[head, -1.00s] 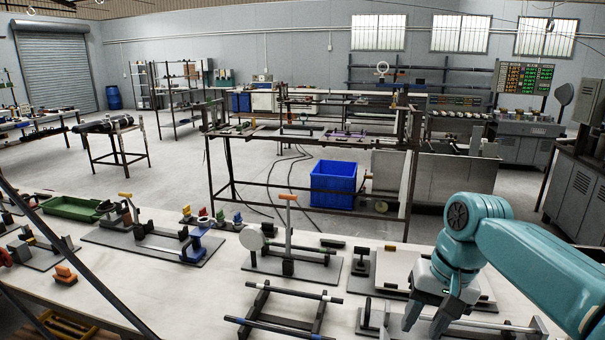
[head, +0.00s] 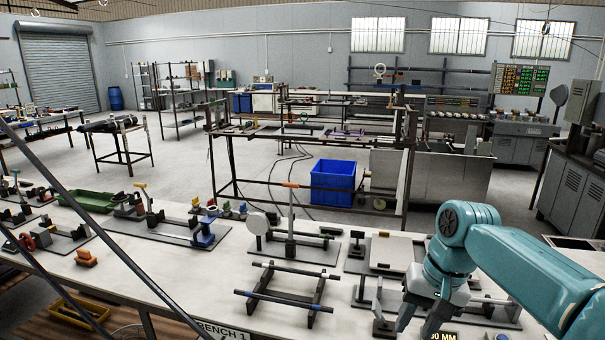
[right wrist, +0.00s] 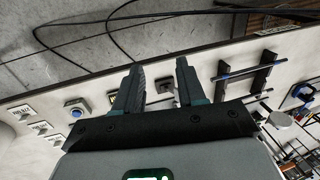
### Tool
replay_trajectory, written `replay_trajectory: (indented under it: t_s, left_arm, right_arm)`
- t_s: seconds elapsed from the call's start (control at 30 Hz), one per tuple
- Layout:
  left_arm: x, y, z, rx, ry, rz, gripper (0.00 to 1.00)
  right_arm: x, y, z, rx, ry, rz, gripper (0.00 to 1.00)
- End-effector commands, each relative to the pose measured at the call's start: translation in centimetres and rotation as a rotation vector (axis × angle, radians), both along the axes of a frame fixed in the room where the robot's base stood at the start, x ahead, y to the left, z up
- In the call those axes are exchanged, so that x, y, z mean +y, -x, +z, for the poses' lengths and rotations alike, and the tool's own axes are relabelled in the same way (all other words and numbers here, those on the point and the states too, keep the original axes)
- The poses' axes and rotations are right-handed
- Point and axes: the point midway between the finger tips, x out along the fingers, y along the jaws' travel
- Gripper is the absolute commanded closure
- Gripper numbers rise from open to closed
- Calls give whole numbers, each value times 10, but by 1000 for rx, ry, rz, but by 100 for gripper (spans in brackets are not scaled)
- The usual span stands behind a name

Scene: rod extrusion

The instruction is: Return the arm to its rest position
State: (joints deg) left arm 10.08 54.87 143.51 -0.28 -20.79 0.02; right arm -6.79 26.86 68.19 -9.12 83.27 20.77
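My right arm (head: 530,270) is teal and reaches in from the right edge of the head view, bent down at the wrist. My right gripper (head: 422,318) points down over the front right of the bench, beside a small dark upright post (head: 378,305). In the right wrist view the two dark fingers (right wrist: 159,68) stand apart with nothing held between them. My left gripper is not in view.
The pale bench (head: 190,285) carries a dark frame with rods (head: 287,292), a lever fixture (head: 290,245) and a flat pale plate (head: 397,253). Floor shows beyond the bench edge.

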Motion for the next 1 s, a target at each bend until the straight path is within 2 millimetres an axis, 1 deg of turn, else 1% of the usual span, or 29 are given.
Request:
replay_trajectory:
  t_s: [0.03, 0.17, 0.2, 0.27, 0.37, 0.47, 0.5, 0.53, 0.57, 0.6, 0.63, 0.67, 0.7, 0.77, 0.8, 0.9, 1.0]
  left_arm:
    - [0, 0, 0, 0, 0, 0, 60]
    - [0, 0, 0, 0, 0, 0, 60]
    - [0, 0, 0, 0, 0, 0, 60]
    - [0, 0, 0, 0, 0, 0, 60]
    - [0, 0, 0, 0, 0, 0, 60]
    - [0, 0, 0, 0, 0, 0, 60]
    - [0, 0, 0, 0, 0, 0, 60]
    - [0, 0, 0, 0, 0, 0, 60]
    - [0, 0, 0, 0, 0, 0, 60]
    - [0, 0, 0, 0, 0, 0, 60]
    - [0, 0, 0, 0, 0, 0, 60]
    - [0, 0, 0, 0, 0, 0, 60]
    - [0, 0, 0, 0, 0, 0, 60]
    - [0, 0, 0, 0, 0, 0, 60]
    - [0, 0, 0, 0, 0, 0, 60]
    - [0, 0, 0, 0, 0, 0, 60]
    - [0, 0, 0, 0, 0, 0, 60]
  right_arm:
    - [3, -3, -17, 9, -3, 9, 60]
    - [11, -11, -57, 6, -17, 29, 60]
    - [14, -12, -70, 7, -21, 34, 60]
    - [18, -13, -91, 5, -28, 44, 60]
    - [26, -11, -130, 6, -42, 58, 60]
    - [35, -2, -178, 8, -62, 73, 60]
    - [39, 5, -201, 11, -71, 80, 60]
    - [43, 12, -219, 11, -80, 84, 60]
    - [46, 21, -239, 14, -88, 87, 60]
    - [52, 36, -268, 15, -101, 91, 60]
    - [56, 50, -288, 16, -111, 92, 60]
    - [59, 66, -309, 17, -120, 91, 60]
    - [64, 88, -332, 16, -130, 90, 60]
    - [70, 123, -360, 14, -142, 85, 60]
    - [73, 145, -374, 12, -147, 80, 60]
    - [78, 192, -393, 7, -151, 70, 60]
    - [79, 221, -400, 1, -149, 63, 60]
